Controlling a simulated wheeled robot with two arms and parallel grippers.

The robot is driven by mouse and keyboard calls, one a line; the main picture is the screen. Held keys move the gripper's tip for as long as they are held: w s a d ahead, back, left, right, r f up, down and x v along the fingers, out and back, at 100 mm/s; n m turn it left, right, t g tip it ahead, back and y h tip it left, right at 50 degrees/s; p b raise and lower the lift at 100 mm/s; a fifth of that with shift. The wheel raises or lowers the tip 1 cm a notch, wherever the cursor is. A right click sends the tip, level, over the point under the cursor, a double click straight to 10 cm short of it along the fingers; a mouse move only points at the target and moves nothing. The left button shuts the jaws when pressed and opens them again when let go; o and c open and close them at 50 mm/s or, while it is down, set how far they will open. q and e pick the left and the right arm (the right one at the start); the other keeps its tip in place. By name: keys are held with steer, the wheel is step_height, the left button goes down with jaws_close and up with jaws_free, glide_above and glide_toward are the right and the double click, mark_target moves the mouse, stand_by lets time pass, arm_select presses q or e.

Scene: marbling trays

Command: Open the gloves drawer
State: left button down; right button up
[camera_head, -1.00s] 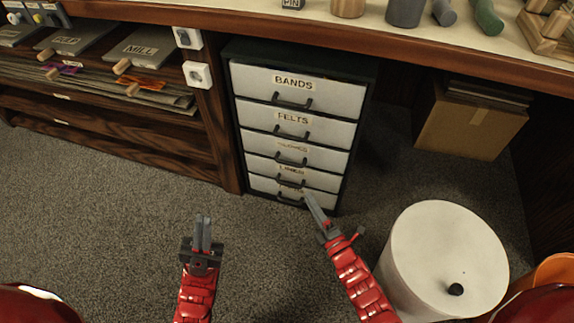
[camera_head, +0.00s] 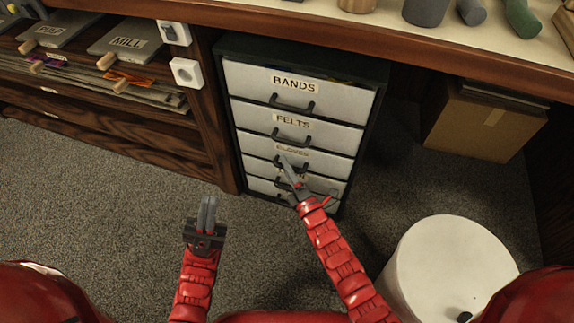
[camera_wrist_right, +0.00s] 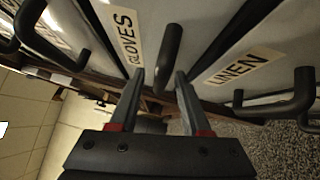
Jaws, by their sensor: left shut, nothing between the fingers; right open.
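The gloves drawer (camera_head: 335,163) is the third white front in a dark green cabinet, and it looks closed. Its label GLOVES (camera_wrist_right: 128,40) is clear in the right wrist view. Its dark bar handle (camera_wrist_right: 169,58) shows there between the fingertips. My right gripper (camera_head: 288,168) is open at this drawer's front, one finger on each side of the handle; I cannot tell whether they touch it. In the head view the gripper partly covers the handle. My left gripper (camera_head: 207,212) is shut and empty, above the carpet left of the cabinet.
The bands drawer (camera_head: 340,98) and felts drawer (camera_head: 335,135) are above. The linen drawer (camera_wrist_right: 225,75) is below. A white cylinder (camera_head: 450,265) stands at the right front, and a cardboard box (camera_head: 475,120) is under the bench. Carpet is clear left of the cabinet.

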jaws_close()
stand_by(1.4)
